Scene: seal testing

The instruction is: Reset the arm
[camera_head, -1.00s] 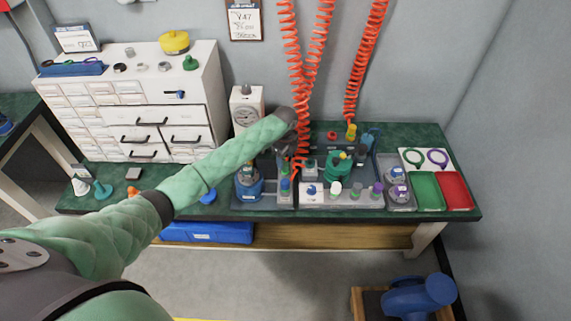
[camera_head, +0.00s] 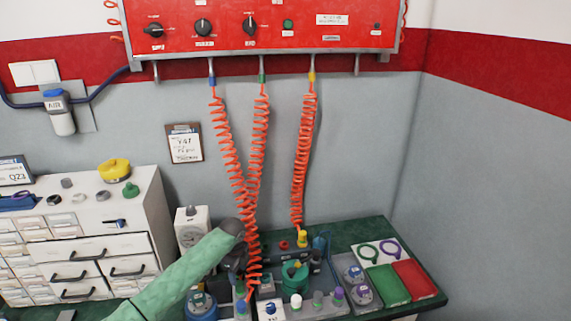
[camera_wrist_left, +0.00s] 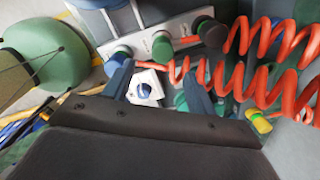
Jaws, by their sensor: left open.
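My left arm (camera_head: 180,275) comes in from the lower left and reaches over the bench. My left gripper (camera_head: 238,265) is low beside the coiled orange hoses, partly hidden by its wrist and the coils. In the left wrist view its two dark fingers (camera_wrist_left: 160,78) stand apart, with nothing visibly held. A white block with a blue knob (camera_wrist_left: 145,88) shows between the fingers, below them. An orange coiled hose (camera_wrist_left: 240,75) runs close past the fingers; I cannot tell whether it touches. My right gripper is in neither view.
A red wall panel (camera_head: 270,25) holds the hose tops. The bench has a white drawer cabinet (camera_head: 95,235) at left, a gauge box (camera_head: 191,230), a green pot (camera_head: 295,276), and green (camera_head: 388,285) and red (camera_head: 414,279) trays at right. Small fittings crowd the bench around the gripper.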

